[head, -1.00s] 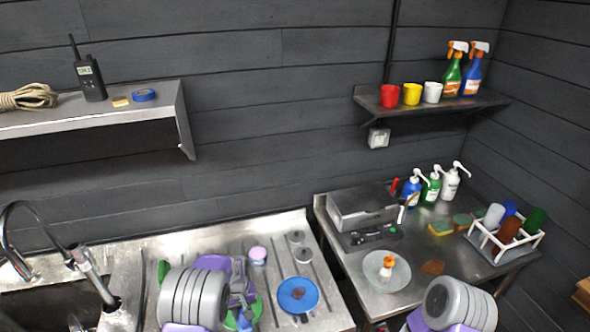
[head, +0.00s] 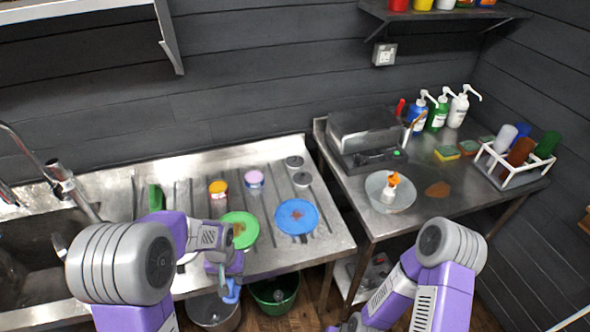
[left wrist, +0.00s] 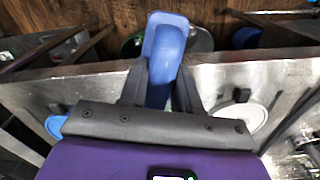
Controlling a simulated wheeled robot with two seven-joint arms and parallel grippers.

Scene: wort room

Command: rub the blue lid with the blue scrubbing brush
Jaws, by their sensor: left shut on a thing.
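My left gripper (head: 229,273) is shut on the blue scrubbing brush (head: 232,291), at the drainboard's front edge, left of and nearer than the lid. Brush and lid are apart. In the left wrist view the brush (left wrist: 165,45) sits between the fingers (left wrist: 160,90) and points away from the palm; its bristles cannot be made out. My right arm comes in at lower right, but its gripper is out of view.
A green lid (head: 246,229) lies left of the blue one, partly behind my left arm. Orange (head: 218,188) and pink-topped (head: 254,178) jars and two small grey discs stand behind. A green bucket (head: 270,305) is on the floor below. The sink (head: 35,255) is left.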

